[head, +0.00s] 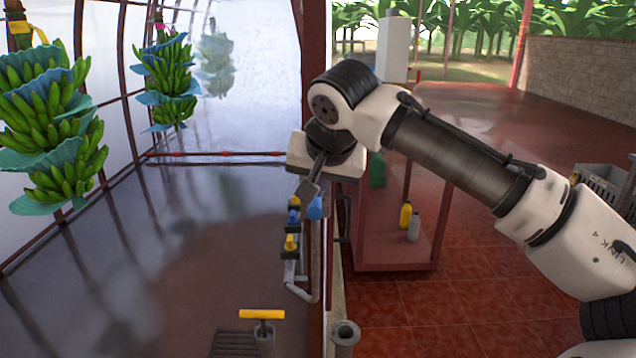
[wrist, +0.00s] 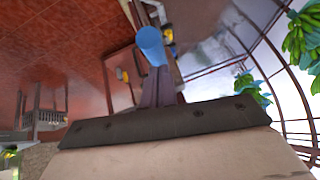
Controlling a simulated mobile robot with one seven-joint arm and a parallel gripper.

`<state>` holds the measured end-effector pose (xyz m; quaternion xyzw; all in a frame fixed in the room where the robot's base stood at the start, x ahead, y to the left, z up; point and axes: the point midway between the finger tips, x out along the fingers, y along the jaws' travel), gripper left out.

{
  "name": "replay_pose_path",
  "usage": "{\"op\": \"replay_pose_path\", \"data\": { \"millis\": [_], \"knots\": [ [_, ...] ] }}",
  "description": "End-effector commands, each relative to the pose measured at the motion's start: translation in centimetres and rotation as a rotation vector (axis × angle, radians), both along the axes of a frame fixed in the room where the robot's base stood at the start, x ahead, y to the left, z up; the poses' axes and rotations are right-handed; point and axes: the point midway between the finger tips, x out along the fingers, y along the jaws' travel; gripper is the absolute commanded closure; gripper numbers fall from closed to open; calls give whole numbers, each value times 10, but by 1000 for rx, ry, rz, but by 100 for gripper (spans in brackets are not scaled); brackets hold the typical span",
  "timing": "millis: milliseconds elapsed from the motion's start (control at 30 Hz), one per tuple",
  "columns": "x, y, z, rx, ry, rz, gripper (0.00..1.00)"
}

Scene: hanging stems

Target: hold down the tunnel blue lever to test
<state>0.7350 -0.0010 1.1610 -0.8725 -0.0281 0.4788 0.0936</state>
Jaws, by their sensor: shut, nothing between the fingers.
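Small valves with blue and yellow handles sit on grey pipes by the tunnel's right edge. A small blue handle (head: 293,216) is on the tunnel side, above a yellow handle (head: 290,242). A larger blue cylinder-shaped piece (head: 315,208) is just right of it; I cannot tell for sure which is the tunnel blue lever. My gripper (head: 308,192) is shut and empty, pointing down just above these blue parts. In the wrist view a blue cylinder (wrist: 150,42) shows just past my shut fingertips (wrist: 157,72); I cannot tell whether they touch.
Green banana bunches (head: 50,130) hang at the left in the tunnel. A yellow T-handle (head: 262,314) stands in front by a floor grate. A red frame stand (head: 395,262) with a yellow bottle (head: 405,215) and a grey bottle (head: 413,227) is right of the valves. The tunnel floor is mostly clear.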

Motion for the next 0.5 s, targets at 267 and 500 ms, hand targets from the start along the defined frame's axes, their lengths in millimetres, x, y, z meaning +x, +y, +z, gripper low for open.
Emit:
{"op": "replay_pose_path", "data": {
  "millis": [267,500],
  "knots": [
    [-1,0,-3,0,0,-1,100],
    [-1,0,-6,1,-7,-1,100]
  ]
}}
